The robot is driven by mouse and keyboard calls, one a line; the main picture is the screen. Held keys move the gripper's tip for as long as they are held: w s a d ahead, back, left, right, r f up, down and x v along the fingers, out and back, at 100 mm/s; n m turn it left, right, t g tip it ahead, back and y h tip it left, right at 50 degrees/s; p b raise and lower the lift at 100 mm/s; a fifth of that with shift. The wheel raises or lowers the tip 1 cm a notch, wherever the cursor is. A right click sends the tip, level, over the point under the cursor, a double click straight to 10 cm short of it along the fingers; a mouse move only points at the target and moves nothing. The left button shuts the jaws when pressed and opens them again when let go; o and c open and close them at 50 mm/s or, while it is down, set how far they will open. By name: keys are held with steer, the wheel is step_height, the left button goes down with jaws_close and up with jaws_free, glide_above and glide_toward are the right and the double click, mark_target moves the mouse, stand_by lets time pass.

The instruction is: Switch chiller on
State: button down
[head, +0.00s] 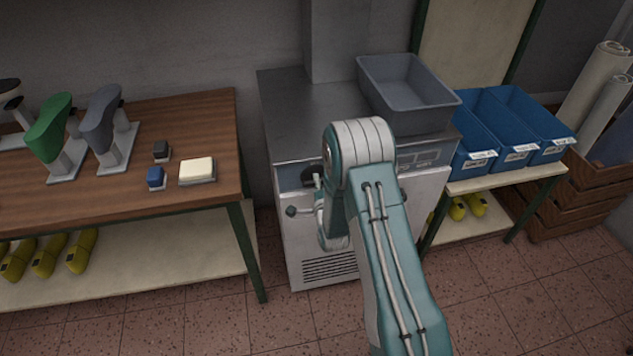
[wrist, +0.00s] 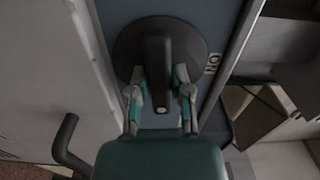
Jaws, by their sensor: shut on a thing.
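The chiller (head: 285,100) is a steel-topped cabinet in the middle of the head view, against the wall. Its black rotary knob (wrist: 160,50) has a raised grip bar on a round base, set in a blue-grey panel. The bar runs up and down in the wrist view. An "ON" label (wrist: 211,63) is on the panel to the right of the knob. My gripper (wrist: 160,76) is shut on the knob's bar, one finger on each side. In the head view only part of the knob (head: 308,175) shows, and my arm hides most of the gripper.
A grey bin (head: 400,85) stands on the chiller top. A dark door handle (wrist: 68,145) sticks out below the panel. A wooden bench (head: 90,190) with shoe lasts is at left. Blue bins (head: 510,125) stand on a table at right. The tiled floor in front is clear.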

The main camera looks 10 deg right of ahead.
steer(key=n, duration=0.3)
steer(key=shift+f+n, duration=0.2)
steer(key=shift+n, duration=0.2)
steer(key=n, duration=0.4)
steer(key=shift+s+n, duration=0.1)
steer(key=shift+n, duration=0.2)
steer(key=n, duration=0.4)
steer(key=shift+n, duration=0.3)
steer(key=shift+f+n, duration=0.1)
steer(key=shift+n, duration=2)
steer(key=c, duration=0.7)
jaws_free()
steer(key=shift+o, duration=0.8)
